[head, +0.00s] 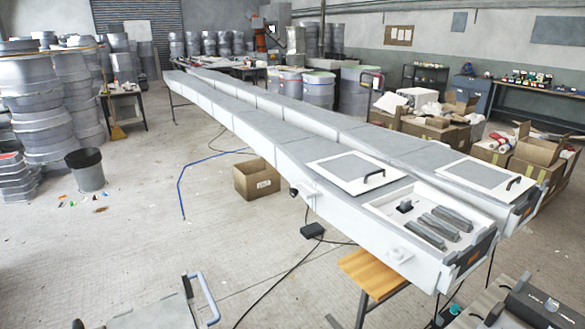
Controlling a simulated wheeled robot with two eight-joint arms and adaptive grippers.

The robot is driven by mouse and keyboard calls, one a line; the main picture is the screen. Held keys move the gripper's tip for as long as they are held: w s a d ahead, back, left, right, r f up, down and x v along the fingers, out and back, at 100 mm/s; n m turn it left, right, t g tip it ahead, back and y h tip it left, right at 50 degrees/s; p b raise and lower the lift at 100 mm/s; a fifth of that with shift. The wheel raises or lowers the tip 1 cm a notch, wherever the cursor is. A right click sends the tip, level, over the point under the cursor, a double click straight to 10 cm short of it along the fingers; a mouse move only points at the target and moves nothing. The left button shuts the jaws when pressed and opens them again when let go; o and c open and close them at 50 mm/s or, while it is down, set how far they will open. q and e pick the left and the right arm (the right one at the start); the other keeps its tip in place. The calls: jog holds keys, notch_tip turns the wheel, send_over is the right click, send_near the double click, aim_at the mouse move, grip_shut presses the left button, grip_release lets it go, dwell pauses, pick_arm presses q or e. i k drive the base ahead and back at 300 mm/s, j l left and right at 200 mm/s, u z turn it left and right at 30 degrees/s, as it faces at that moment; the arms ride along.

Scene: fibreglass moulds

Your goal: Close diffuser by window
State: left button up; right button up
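Two long white light housings lie side by side. The nearer one (330,205) has an open compartment (385,205) at its front end, with several grey bars and a small black part inside. A white-framed grey diffuser panel (345,168) with a black handle lies on top just behind this opening. The farther housing (400,150) carries a similar panel (475,173) with a black handle near its front end; I cannot tell if it fully covers an opening. No window shows, so I cannot tell which panel is by it. I see neither gripper.
A wooden stool (373,272) stands under the near housing's front end. A cardboard box (257,180) and cables lie on the floor. Grey equipment with a blue handle (205,300) sits at bottom left, more at bottom right. Cartons (540,150) stand right.

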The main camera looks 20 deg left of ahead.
aim_at(357, 173)
jog(key=u, duration=0.3)
jog(key=i+l+u, duration=0.3)
jog(key=i+l, duration=0.3)
jog(key=i, duration=0.15)
